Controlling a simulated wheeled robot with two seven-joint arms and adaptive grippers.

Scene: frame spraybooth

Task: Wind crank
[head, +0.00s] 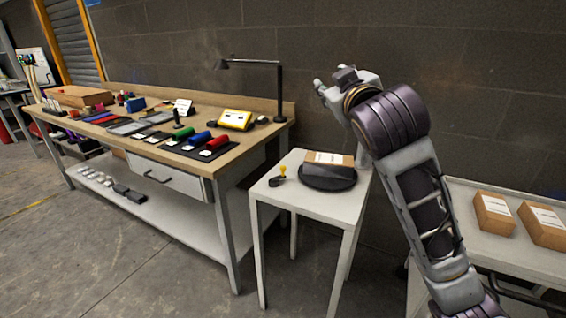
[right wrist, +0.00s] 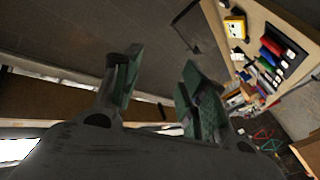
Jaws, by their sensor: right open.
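A small dark crank with a yellow knob (head: 283,170) sits at the left of the small white table (head: 318,207). Beside it, a black round turntable (head: 328,183) carries a cardboard box with a white label (head: 329,159). My right gripper (head: 319,87) is raised above and behind the small table, in front of the wall, well apart from the crank. In the right wrist view its two fingers (right wrist: 163,70) are spread with nothing between them. The crank cannot be made out in that view. My left gripper is not in view.
A long workbench (head: 225,171) with colored rolls, a yellow device (head: 235,119) and a black lamp (head: 280,92) stands left. A table at right holds cardboard boxes (head: 494,214). The small table's front is bare. Floor between bench and small table is clear.

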